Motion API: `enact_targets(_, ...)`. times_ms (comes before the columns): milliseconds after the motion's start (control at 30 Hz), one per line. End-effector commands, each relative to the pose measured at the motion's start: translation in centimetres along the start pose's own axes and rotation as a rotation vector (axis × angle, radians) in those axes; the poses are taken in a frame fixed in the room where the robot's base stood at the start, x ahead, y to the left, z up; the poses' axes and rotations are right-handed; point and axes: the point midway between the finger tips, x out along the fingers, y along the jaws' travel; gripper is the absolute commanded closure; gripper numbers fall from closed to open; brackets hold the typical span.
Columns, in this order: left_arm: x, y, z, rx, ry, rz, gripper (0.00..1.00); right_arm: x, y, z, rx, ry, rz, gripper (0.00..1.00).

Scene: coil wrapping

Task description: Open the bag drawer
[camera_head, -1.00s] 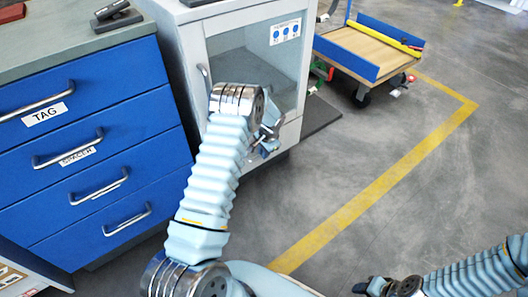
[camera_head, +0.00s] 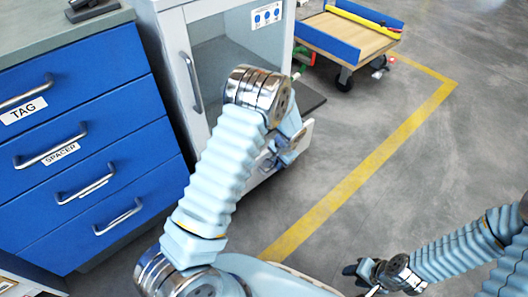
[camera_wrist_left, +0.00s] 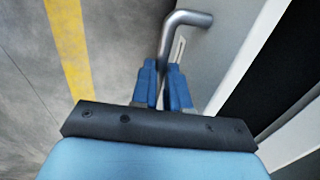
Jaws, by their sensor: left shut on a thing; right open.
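The bag drawer (camera_head: 302,143) is the low pale front under the glass door of the grey-white cabinet. It appears to stand out a little from the cabinet; its label is not visible. My left gripper (camera_head: 278,155) is at this front, partly hidden behind my wrist. The left wrist view shows its blue fingers (camera_wrist_left: 162,85) shut on the metal bar handle (camera_wrist_left: 187,18), beside a pale panel (camera_wrist_left: 225,62). My right gripper (camera_head: 362,277) is open and empty above the floor at the lower right.
The cabinet's glass door (camera_head: 222,65) is shut. A blue drawer unit (camera_head: 85,105) with TAG and SPACER labels stands at left, its drawers closed. A cart (camera_head: 345,38) stands at the back. The grey floor with a yellow line (camera_head: 345,190) is clear.

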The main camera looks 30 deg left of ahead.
Motion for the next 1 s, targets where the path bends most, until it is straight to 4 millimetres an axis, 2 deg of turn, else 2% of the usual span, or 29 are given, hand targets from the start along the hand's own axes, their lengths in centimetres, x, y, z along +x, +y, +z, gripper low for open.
enact_targets(33, -0.2, 1.4, 0.0, 0.006, 0.0, 0.0, 1.0, 0.3, 0.1, 0.0, 0.0, 0.0, 0.0, 0.57)
enact_targets(200, -1.0, 5.4, 0.0, 0.004, 0.001, 0.0, 1.0, 0.7, 0.2, 0.1, 0.0, -0.002, -0.002, 0.57)
enact_targets(433, -1.8, 9.2, 0.0, 0.003, -0.001, -0.001, 1.0, 1.1, 0.3, 0.1, -0.001, -0.003, -0.003, 0.57)
enact_targets(700, -2.2, 11.1, 0.0, -0.001, -0.001, 0.0, 1.0, 1.3, 0.3, 0.1, -0.001, -0.004, -0.003, 0.57)
enact_targets(1000, -2.3, 11.4, 0.0, -0.001, 0.0, 0.0, 1.0, 1.3, 0.3, 0.1, -0.001, -0.004, -0.003, 0.57)
